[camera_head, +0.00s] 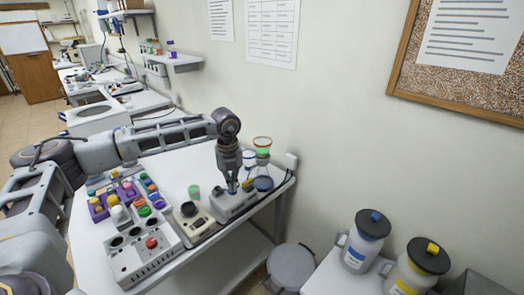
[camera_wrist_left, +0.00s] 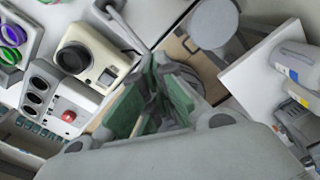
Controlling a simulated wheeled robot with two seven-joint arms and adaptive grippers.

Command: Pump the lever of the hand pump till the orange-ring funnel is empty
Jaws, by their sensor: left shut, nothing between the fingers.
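My left gripper (camera_head: 233,189) points down at the far right end of the white table, its fingers shut and empty. It is right over a grey box-shaped unit (camera_head: 228,207), which looks like the hand pump. A small yellow part (camera_head: 248,184) shows beside the fingertips; I cannot tell whether it is the lever or whether the fingers touch it. Behind the gripper stands a clear funnel (camera_head: 262,143) with an orange rim and green in it. Below it is a dark blue vessel (camera_head: 263,184). In the left wrist view the green finger pads (camera_wrist_left: 160,98) show. My right gripper is not in view.
Left of the pump are a cream device (camera_head: 190,222) with a dark round top, a grey station (camera_head: 142,258) with a red button, and a purple rack (camera_head: 118,200) of coloured caps. A green cup (camera_head: 194,191) stands behind. A grey stool (camera_head: 291,267) and lidded jugs (camera_head: 363,243) are at right.

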